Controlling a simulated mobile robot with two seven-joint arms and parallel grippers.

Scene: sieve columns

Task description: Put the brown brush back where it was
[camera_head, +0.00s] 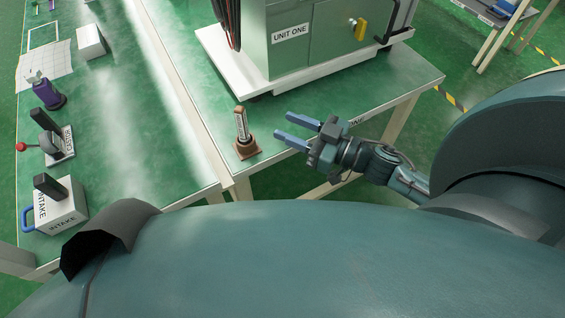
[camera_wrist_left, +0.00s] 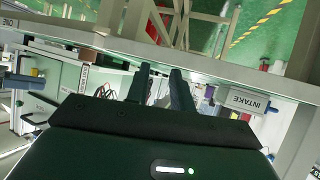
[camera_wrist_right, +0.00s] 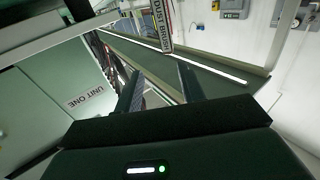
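The brown brush (camera_head: 247,148) stands upright on the green bench top near its front edge in the head view. It has a wide brown base and a pale labelled handle. In the right wrist view its label, which looks like "DUST BRUSH" (camera_wrist_right: 162,24), shows beyond the fingertips. My right gripper (camera_head: 284,126) is open and empty just right of the brush, its blue fingers pointing toward it, apart from it. My left gripper (camera_wrist_left: 160,71) shows in the left wrist view with its fingers apart and nothing between them. It is hidden in the head view.
The UNIT ONE cabinet (camera_head: 318,62) stands on a white base behind the brush. On the left bench are an INTAKE box (camera_head: 62,212), a purple item (camera_head: 50,98), a lever block (camera_head: 58,147) and a white block (camera_head: 90,42). The left bench's middle is clear.

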